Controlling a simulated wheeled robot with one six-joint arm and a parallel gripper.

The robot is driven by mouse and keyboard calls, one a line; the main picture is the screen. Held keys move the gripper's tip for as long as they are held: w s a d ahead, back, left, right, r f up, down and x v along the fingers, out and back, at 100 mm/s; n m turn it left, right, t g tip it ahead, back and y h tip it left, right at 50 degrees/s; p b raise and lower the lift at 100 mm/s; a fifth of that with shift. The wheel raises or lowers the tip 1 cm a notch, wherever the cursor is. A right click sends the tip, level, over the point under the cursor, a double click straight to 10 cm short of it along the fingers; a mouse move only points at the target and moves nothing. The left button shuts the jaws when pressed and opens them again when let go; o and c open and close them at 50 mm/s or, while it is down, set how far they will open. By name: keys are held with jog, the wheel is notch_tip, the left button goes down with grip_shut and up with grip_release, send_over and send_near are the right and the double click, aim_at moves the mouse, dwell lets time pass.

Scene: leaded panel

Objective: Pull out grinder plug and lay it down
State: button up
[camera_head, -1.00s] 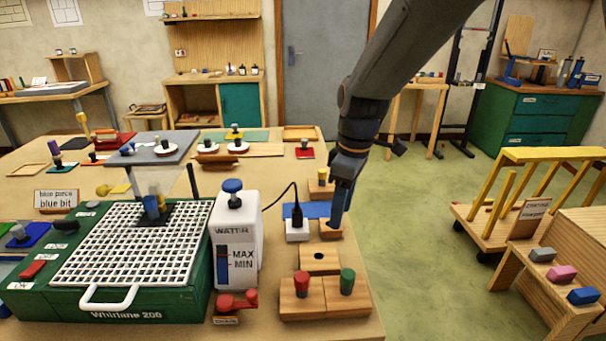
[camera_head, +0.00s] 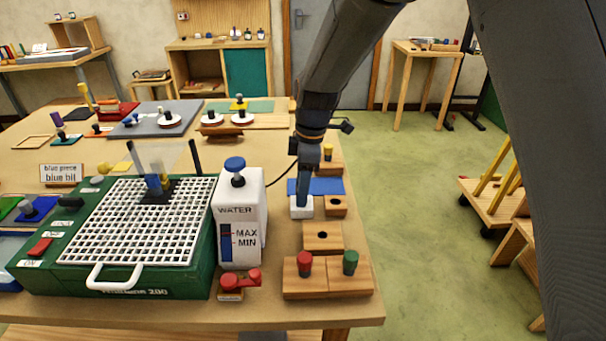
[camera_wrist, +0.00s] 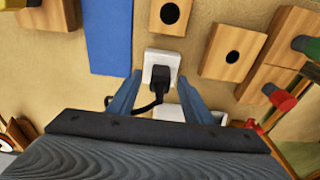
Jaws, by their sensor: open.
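The black grinder plug (camera_wrist: 160,77) sits in the white socket block (camera_wrist: 163,58) in the wrist view, with its black cord running back towards my gripper. In the head view the white socket block (camera_head: 301,207) stands on the bench, and my gripper hides the plug. My gripper (camera_wrist: 162,78) is open, with one blue-grey finger on each side of the plug. It also shows in the head view (camera_head: 303,200), pointing down over the socket. I cannot tell whether the fingers touch the plug. The green grinder (camera_head: 115,280) with its white grid stands at the left.
A white water tank (camera_head: 240,215) stands left of the socket. A blue mat (camera_head: 330,186) lies behind it. Wooden blocks with holes (camera_head: 322,237) and a block with red and green knobs (camera_head: 327,282) stand close by. The bench edge is at the right.

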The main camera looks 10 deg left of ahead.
jog(key=shift+f, duration=0.25)
grip_shut()
jog(key=shift+r+p, duration=0.55)
jog(key=shift+r, duration=0.4)
dwell(1.3)
jog(key=shift+r, duration=0.6)
